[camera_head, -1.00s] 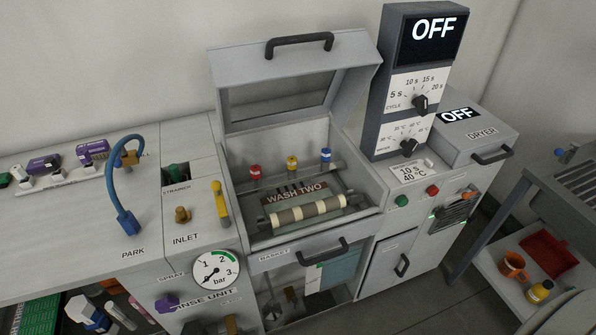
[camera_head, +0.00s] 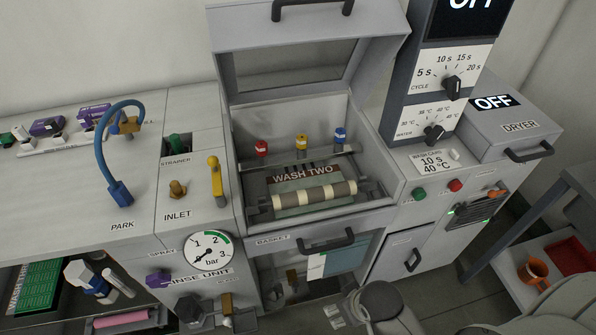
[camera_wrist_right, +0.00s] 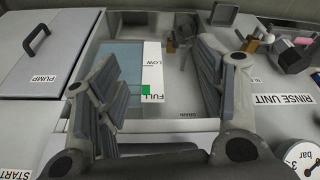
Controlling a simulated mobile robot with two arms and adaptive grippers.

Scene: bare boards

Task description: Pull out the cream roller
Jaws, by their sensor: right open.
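The cream roller (camera_head: 314,194), with cream and grey-brown bands, lies across the front of the open wash basin in the head view. Dark parts sit at both its ends; I cannot tell how it is held. My right gripper (camera_head: 378,306) shows only partly at the bottom edge of the head view, in front of and below the basin. In the right wrist view the gripper (camera_wrist_right: 155,88) is open and empty, its fingers wide apart in front of the LOW/FULL level window (camera_wrist_right: 135,68). The roller is not in the wrist view. My left gripper is not in view.
The basin lid (camera_head: 290,75) stands raised. Red, yellow and blue knobs (camera_head: 301,143) line the basin's back. A basket handle (camera_head: 327,240) projects below its front edge. A pressure gauge (camera_head: 208,252) is at left, a dryer (camera_head: 512,125) at right. A pink roller (camera_head: 122,319) lies low left.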

